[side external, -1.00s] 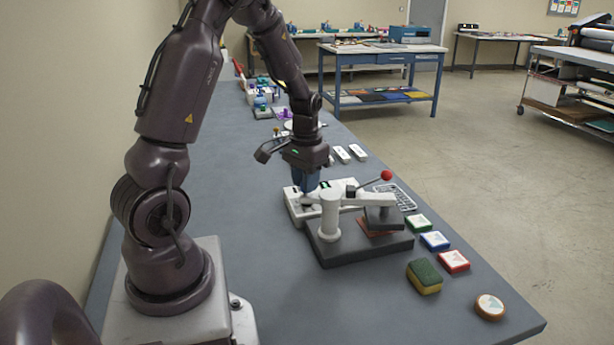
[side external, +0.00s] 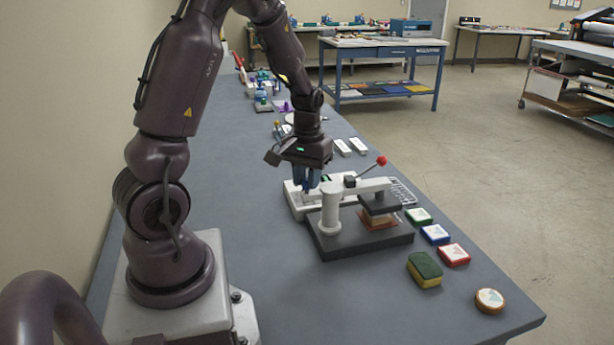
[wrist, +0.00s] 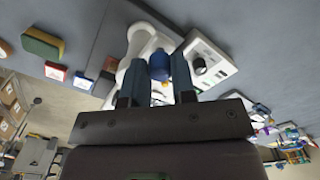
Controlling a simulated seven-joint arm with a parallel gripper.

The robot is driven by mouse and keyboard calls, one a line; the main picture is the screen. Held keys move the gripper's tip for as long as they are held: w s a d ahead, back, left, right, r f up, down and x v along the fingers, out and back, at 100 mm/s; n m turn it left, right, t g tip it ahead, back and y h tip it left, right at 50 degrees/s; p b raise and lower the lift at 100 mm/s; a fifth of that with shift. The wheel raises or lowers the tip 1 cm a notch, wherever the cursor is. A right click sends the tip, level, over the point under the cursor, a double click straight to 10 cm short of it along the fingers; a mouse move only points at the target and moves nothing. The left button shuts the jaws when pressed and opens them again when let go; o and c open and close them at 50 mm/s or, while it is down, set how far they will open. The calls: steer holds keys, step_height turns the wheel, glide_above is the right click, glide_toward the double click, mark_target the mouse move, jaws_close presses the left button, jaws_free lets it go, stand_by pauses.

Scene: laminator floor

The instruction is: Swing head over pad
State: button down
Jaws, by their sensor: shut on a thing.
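The press (side external: 330,210) has a white post and arm on a dark base (side external: 365,242). Its dark head (side external: 381,201) hangs at the right end of the arm, above a layered tan and orange-brown pad area (side external: 378,222). Whether it touches that stack is hard to tell. My gripper (side external: 307,187) is at the other end of the arm, left of the post. In the wrist view my fingers are around a blue knob (wrist: 160,65), beside the white post (wrist: 136,38). The fingers partly hide it.
A white control box (wrist: 208,62) with a black knob sits close to my fingers. A red ball handle (side external: 381,160) sticks up at the right. Green, blue and red pads (side external: 435,235), a sponge (side external: 425,270) and a round tin (side external: 489,300) line the near right bench. The bench front is clear.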

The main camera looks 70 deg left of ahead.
steer(key=c, duration=0.9)
jaws_free()
steer(key=shift+c, duration=0.2)
step_height(320, 180, up, 13)
steer(key=s+d+r+m+t, duration=0.2)
steer(key=s+d+r+m, duration=0.1)
steer(key=d, duration=0.7)
steer(key=s+d+r+m+t, duration=0.2)
steer(key=d+m, duration=0.4)
steer(key=d, duration=0.5)
steer(key=shift+s+r+t, duration=0.4)
steer(key=shift+s+t, duration=0.4)
steer(key=shift+s, duration=0.35)
